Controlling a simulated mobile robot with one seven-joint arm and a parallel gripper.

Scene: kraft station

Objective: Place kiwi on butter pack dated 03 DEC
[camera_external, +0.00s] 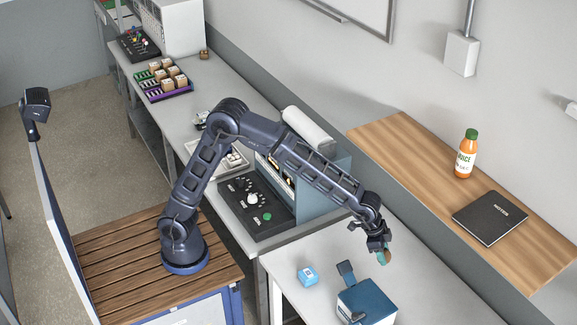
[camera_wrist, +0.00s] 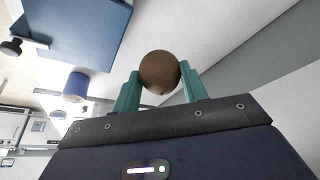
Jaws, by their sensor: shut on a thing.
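My gripper (camera_external: 381,252) is shut on the kiwi (camera_external: 387,258), above the white table at the lower right. In the wrist view the brown round kiwi (camera_wrist: 159,72) sits between the two green fingers of my gripper (camera_wrist: 160,85). No date shows in either view.
A blue box (camera_external: 367,303) stands below my gripper on the white table (camera_external: 290,300). A wooden shelf (camera_external: 400,135) along the wall holds an orange juice bottle (camera_external: 465,155) and a black notebook (camera_external: 490,217). A black control panel (camera_external: 250,205) lies left.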

